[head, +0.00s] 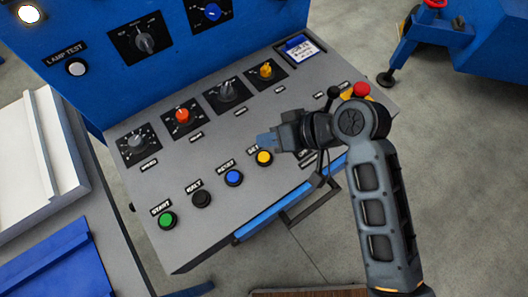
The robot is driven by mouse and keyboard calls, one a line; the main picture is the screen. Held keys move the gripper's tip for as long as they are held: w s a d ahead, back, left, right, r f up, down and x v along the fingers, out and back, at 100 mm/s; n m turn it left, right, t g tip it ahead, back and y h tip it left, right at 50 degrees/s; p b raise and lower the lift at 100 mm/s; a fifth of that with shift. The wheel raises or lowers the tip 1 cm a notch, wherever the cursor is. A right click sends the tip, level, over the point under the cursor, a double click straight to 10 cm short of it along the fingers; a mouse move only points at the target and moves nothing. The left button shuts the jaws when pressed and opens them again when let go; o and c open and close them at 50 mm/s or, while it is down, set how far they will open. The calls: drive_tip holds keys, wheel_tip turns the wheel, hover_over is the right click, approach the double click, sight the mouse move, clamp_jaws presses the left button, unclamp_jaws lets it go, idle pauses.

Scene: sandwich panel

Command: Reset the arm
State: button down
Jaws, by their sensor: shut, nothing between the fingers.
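My gripper (265,141) is shut and empty, with blue-grey fingers pointing left over the grey sloped control panel (215,150). In the picture its fingertips are just above the yellow button (264,157) and cover part of its label. I cannot tell how high they are above the panel. My arm comes up from the lower right, bends at a joint near the panel's right side, and hides part of the panel there.
Green (167,220), black (201,199) and blue (233,177) buttons line the front row. Several knobs stand behind. A red mushroom button (361,90) and black lever (333,93) are close to my wrist.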

idle(0.7)
drive_tip(key=s+d+f+m+t+h, duration=0.1)
drive_tip(key=s+d, duration=0.1)
drive_tip(key=d, duration=0.1)
drive_tip(key=s+d+f+m+t, duration=0.1)
drive_tip(key=s+d+f, duration=0.1)
drive_tip(key=d, duration=0.1)
drive_tip(key=s+d+f+t+h, duration=0.1)
drive_tip(key=s+d+f, duration=0.1)
drive_tip(key=d, duration=0.1)
drive_tip(key=shift+s+d+f+m+t+h, duration=0.15)
drive_tip(key=shift+s+d+m+t+h, duration=0.15)
drive_tip(key=shift+m, duration=0.1)
drive_tip(key=s+d+r+m+t+h, duration=0.1)
drive_tip(key=s+d+r+t+h, duration=0.15)
drive_tip(key=s+d, duration=0.4)
drive_tip(key=s+d+r+m+t+h, duration=0.1)
drive_tip(key=s+d+r+t+h, duration=0.2)
drive_tip(key=s, duration=0.6)
drive_tip(key=s+r+t, duration=0.2)
drive_tip(key=s+r, duration=0.6)
drive_tip(key=r, duration=0.4)
drive_tip(key=shift+d+r, duration=0.35)
drive_tip(key=shift+d, duration=0.05)
